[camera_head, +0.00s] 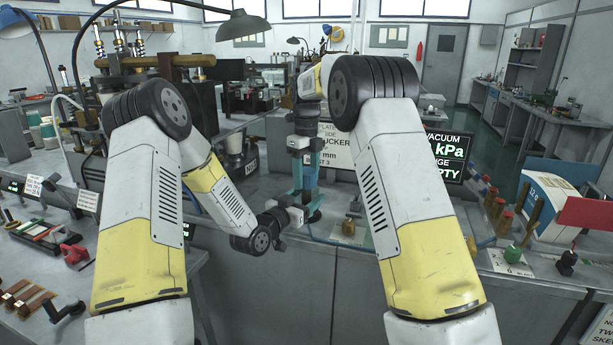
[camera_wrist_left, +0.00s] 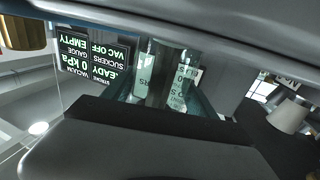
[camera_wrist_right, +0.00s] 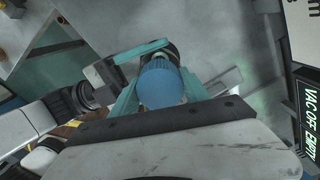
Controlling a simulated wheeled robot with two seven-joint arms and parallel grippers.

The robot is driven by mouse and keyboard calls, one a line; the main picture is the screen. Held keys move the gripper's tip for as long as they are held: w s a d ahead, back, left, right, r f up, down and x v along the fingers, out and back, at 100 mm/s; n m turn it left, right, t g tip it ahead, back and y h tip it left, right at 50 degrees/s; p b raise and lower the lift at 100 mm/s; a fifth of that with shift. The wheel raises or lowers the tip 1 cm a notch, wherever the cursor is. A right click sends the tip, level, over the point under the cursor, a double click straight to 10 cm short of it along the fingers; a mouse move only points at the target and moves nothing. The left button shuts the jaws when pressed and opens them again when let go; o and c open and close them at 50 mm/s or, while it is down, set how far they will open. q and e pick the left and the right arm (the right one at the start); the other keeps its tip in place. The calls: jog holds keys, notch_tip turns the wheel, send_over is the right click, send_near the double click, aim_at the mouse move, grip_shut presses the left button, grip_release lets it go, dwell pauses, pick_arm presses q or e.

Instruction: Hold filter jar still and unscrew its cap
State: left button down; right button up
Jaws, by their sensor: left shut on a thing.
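The filter jar (camera_wrist_left: 166,72) looks like clear glass in the left wrist view, between the teal fingers of my left gripper (camera_wrist_left: 165,95). My left gripper (camera_head: 308,208) comes in from the side, shut on the jar. The jar's blue ribbed cap (camera_wrist_right: 162,84) faces the camera in the right wrist view. My right gripper (camera_wrist_right: 161,92) is above it, with one teal finger on each side of the cap. Its fingers look open around the cap; any contact is hard to see. In the head view my right gripper (camera_head: 305,172) points down, and the grippers mostly hide the jar.
A vacuum display (camera_head: 449,158) and a sucker sign (camera_head: 338,148) stand behind the jar. A small brass-coloured part (camera_head: 348,227) lies on the bench to the right. Brown posts (camera_head: 505,222) and a green-topped knob (camera_head: 513,254) stand further right.

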jog(key=c, duration=0.5)
jog(key=shift+o, duration=0.2)
jog(key=n, duration=1.3)
jog(key=shift+c, duration=0.2)
jog(key=n, duration=0.7)
jog(key=shift+w+r, duration=0.1)
jog(key=n, duration=2)
jog(key=shift+n, duration=0.4)
jog(key=n, duration=1.3)
jog(key=shift+r, duration=0.1)
jog(key=shift+r, duration=0.15)
jog(key=shift+r, duration=0.95)
